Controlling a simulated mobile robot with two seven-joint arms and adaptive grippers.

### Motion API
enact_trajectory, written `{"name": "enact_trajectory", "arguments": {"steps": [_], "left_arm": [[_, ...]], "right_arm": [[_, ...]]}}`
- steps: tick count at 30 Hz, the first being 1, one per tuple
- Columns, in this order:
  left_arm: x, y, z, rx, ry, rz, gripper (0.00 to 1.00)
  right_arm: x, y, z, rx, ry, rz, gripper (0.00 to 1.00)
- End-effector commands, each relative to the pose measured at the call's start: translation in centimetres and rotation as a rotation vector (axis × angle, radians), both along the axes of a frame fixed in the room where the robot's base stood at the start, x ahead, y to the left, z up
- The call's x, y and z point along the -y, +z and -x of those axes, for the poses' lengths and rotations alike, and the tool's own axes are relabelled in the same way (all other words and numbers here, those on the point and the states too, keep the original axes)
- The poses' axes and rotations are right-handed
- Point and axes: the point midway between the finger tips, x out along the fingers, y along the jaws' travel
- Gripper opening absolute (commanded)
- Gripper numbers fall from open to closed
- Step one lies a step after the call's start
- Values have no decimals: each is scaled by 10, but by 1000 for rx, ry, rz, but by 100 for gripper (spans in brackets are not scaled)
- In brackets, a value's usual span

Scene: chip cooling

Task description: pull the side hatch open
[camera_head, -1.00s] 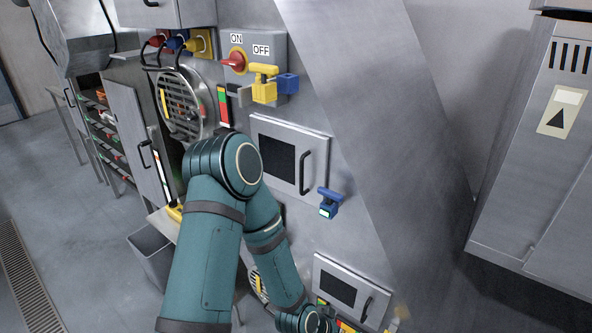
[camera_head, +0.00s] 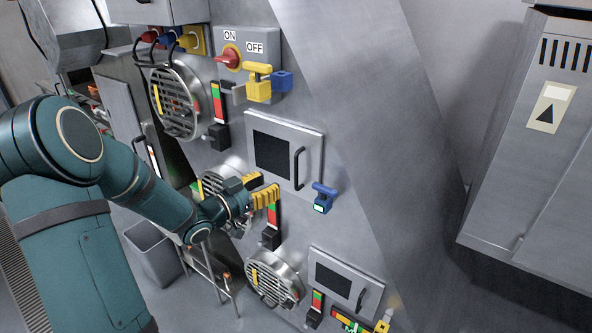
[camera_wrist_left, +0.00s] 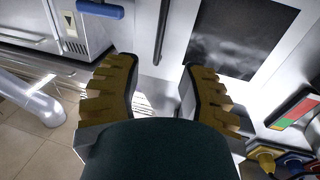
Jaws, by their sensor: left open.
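A square grey hatch (camera_head: 259,133) with a dark window (camera_head: 272,153) is set in the sloping metal wall and looks shut. Its dark bar handle (camera_head: 299,168) runs along its right side. My left gripper (camera_head: 265,187), with ribbed yellow fingers, is open and empty at the hatch's lower left corner. In the left wrist view the open fingers (camera_wrist_left: 160,68) point toward the handle (camera_wrist_left: 162,30), which stands beyond the gap between them, apart from both. The dark window (camera_wrist_left: 245,35) shows behind the right finger. Which hatch is the side hatch is not marked.
A blue latch-like piece (camera_head: 323,198) sticks out right of the hatch. A smaller hatch (camera_head: 335,280) is lower right. Round grilles (camera_head: 274,280) and red-green indicators (camera_head: 217,101) line the wall. A red switch (camera_head: 229,58) and yellow handle (camera_head: 259,85) are above. A grey bin (camera_head: 152,255) stands on the floor.

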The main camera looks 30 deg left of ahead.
Motion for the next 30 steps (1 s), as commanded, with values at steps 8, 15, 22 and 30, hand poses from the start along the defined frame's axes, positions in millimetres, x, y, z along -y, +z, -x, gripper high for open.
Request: {"name": "enact_trajectory", "arguments": {"steps": [8,15,22,30], "left_arm": [[16,0,-54,2,-2,2,41],[26,0,-87,-1,-2,2,41],[28,-1,-98,-2,1,2,41],[28,0,-98,-2,1,2,37]], "right_arm": [[0,-2,1,-2,2,0,47],[0,-3,1,-2,2,0,47],[0,-3,1,-3,2,0,47],[0,-3,1,-2,2,0,47]]}}
